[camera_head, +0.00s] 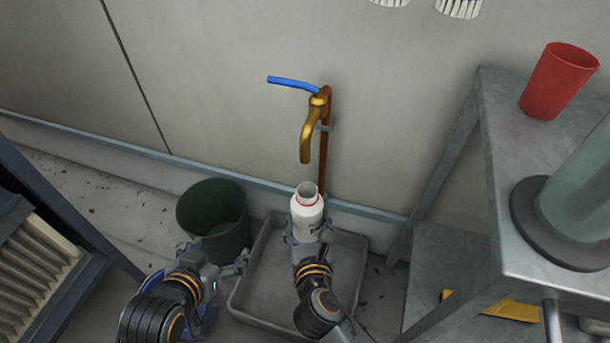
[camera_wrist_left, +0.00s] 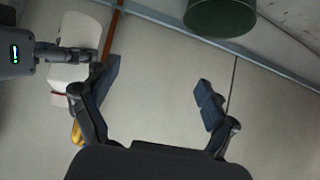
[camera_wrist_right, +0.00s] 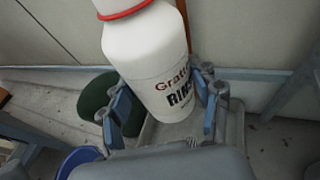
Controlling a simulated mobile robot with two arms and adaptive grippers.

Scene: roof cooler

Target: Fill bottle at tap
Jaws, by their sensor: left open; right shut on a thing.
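A brass tap (camera_head: 308,130) with a blue lever (camera_head: 293,83) sticks out from the wall on a copper pipe (camera_head: 323,165). A white bottle (camera_head: 307,216) with a red ring and an open mouth stands upright below the tap's spout, apart from it. My right gripper (camera_head: 305,238) is shut on the bottle's body; in the right wrist view the bottle (camera_wrist_right: 150,60) shows dark lettering between the fingers. My left gripper (camera_head: 240,262) is open and empty, left of the bottle; its spread fingers show in the left wrist view (camera_wrist_left: 160,95). No water shows at the spout.
A grey tray (camera_head: 262,285) lies on the floor under the bottle. A dark green bucket (camera_head: 213,215) stands left of it, and a blue bucket (camera_wrist_right: 75,160) is nearby. A metal shelf (camera_head: 490,160) at right bears a red cup (camera_head: 558,80). The wall around the lever is clear.

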